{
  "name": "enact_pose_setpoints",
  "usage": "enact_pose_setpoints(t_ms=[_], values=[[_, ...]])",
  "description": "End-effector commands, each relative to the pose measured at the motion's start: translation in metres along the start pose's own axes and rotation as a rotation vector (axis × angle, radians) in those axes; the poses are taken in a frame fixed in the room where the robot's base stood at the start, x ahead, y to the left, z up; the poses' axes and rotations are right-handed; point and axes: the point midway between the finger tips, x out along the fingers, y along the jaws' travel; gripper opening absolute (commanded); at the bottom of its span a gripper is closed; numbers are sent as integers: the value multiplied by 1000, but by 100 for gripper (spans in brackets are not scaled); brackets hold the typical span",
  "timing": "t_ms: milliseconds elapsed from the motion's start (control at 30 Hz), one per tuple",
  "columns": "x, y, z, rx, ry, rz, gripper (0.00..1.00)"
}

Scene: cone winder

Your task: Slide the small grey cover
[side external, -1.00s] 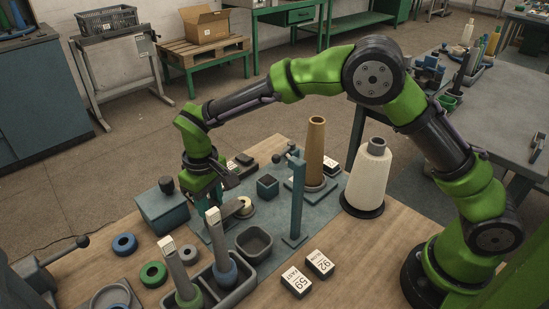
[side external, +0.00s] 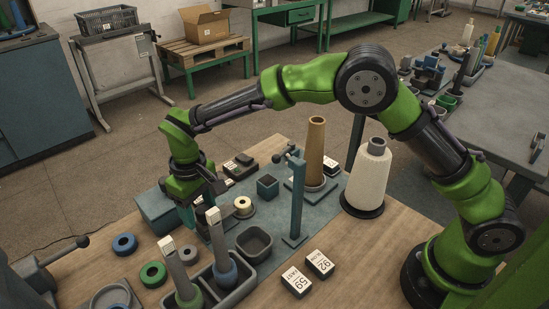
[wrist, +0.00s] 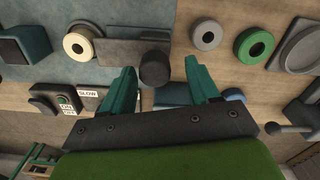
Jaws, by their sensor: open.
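The small grey cover (wrist: 120,52) looks like the flat dark-grey plate with a round dark knob (wrist: 155,68) at one end in the wrist view. It seems to lie on the blue-grey box (side external: 153,212), at the left of the machine plate in the side view. My gripper (wrist: 159,66) is open and empty. In the wrist view the knob shows between its two green fingertips; I cannot tell whether they touch it. In the side view my gripper hides part of the box's right side.
A cream-ringed spool (side external: 243,206) stands right of my gripper. Bobbins in a grey tray (side external: 237,285) stand in front, near an empty grey cup (side external: 254,242). A blue ring (side external: 125,244) and a green ring (side external: 153,275) lie on the wood. A blue-grey post (side external: 296,205) rises farther right.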

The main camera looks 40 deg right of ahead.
Motion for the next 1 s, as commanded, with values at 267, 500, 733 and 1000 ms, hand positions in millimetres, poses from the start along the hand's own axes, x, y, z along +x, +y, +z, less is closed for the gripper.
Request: enact_pose_setpoints(t_ms=[267,500,733,1000], values=[[-50,0,-1,0,8,-1,61],[-109,0,-1,0,8,-1,61],[-150,-1,-1,-1,5,-1,61],[-166,-1,0,-1,2,-1,61]])
